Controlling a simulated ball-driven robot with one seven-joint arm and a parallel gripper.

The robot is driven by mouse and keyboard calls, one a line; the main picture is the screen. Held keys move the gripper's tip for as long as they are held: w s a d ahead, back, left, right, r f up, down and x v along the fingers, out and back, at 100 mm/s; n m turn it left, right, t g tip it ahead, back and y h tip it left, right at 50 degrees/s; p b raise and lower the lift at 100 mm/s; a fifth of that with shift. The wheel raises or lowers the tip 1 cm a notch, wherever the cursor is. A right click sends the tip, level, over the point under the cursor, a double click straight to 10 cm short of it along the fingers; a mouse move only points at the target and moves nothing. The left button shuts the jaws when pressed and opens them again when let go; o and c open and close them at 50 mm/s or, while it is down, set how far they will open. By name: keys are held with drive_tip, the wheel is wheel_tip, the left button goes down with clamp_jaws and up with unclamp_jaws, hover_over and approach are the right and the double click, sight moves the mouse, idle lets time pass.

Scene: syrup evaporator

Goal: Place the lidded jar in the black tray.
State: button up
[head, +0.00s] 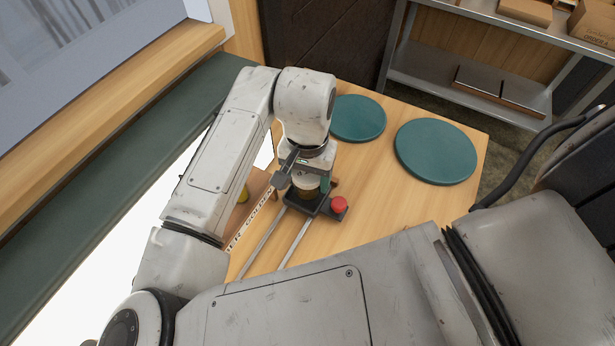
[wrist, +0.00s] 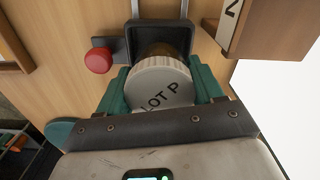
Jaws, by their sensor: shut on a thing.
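The lidded jar (wrist: 160,88) has a white ribbed lid with dark lettering that reads "LOT P" and a brown body. My gripper (wrist: 162,92) is shut on it, with one green finger on each side. The black tray (wrist: 212,42) is a small square tray with raised walls. The jar's lower part overlaps the tray in the wrist view, and I cannot tell whether its base touches the tray floor. In the head view the jar (head: 306,193) is mostly hidden by my gripper (head: 307,182), right over the black tray (head: 322,209).
A red knob (head: 339,204) sticks out beside the tray. Two metal rails (head: 264,243) run from the tray. A wooden block with lettering (head: 256,195) stands close by. Two round green mats (head: 436,151) lie on the table. A metal shelf (head: 470,83) stands behind.

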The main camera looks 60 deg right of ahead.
drive_tip(key=shift+f, duration=0.65)
drive_tip(key=shift+f, duration=0.1)
drive_tip(key=shift+f, duration=0.15)
drive_tip(key=o, duration=1.2)
drive_tip(key=shift+o, duration=0.2)
drive_tip(key=shift+r, duration=0.2)
wheel_tip(320, 180, up, 12)
drive_tip(key=shift+r, duration=0.1)
